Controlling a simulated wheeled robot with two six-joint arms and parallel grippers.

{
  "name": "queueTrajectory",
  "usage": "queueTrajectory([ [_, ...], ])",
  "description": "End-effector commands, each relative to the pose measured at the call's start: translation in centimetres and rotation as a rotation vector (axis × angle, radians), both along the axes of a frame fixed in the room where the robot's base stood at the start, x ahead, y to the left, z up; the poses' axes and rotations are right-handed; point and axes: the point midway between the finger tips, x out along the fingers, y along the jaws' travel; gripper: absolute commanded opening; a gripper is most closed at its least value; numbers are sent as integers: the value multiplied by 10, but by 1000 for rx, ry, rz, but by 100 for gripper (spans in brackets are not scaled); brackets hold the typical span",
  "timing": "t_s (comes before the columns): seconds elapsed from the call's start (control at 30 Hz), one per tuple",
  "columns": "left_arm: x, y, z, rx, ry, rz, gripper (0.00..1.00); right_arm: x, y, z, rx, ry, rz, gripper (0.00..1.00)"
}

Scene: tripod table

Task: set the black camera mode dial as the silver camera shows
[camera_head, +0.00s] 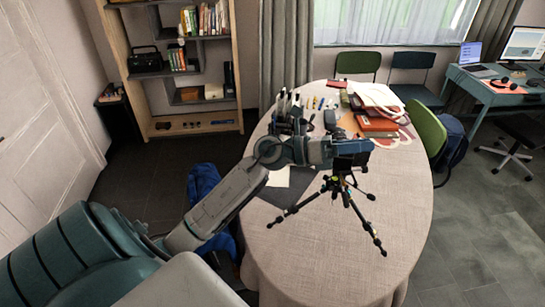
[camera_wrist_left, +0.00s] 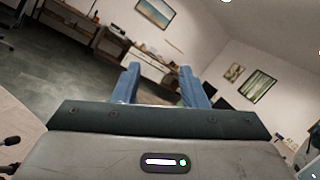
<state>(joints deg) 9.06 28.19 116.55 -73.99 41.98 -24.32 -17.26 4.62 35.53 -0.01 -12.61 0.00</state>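A black tripod (camera_head: 343,188) stands on the round table, with its legs spread. A dark body that looks like the black camera (camera_head: 345,165) sits at its top, largely hidden by my left gripper (camera_head: 358,147). I cannot make out its mode dial. In the head view the gripper is at the top of the tripod; I cannot tell whether it touches the camera. In the left wrist view the two blue fingers of the left gripper (camera_wrist_left: 158,78) stand apart with nothing seen held between them. I cannot pick out the silver camera. My right gripper is not in view.
A green chair (camera_head: 427,128) stands close to the right edge.

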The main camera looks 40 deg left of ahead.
Motion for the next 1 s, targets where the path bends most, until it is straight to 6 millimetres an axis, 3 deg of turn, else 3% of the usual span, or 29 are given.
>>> queueTrajectory([
  [0.2,-6,11,11,-283,73,84,39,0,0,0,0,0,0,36],
  [0.47,-10,37,10,-609,192,201,39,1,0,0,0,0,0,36],
  [0.77,-17,74,-16,-969,372,361,39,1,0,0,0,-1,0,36],
  [1.0,-30,100,-54,-1225,534,505,39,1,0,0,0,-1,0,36],
])
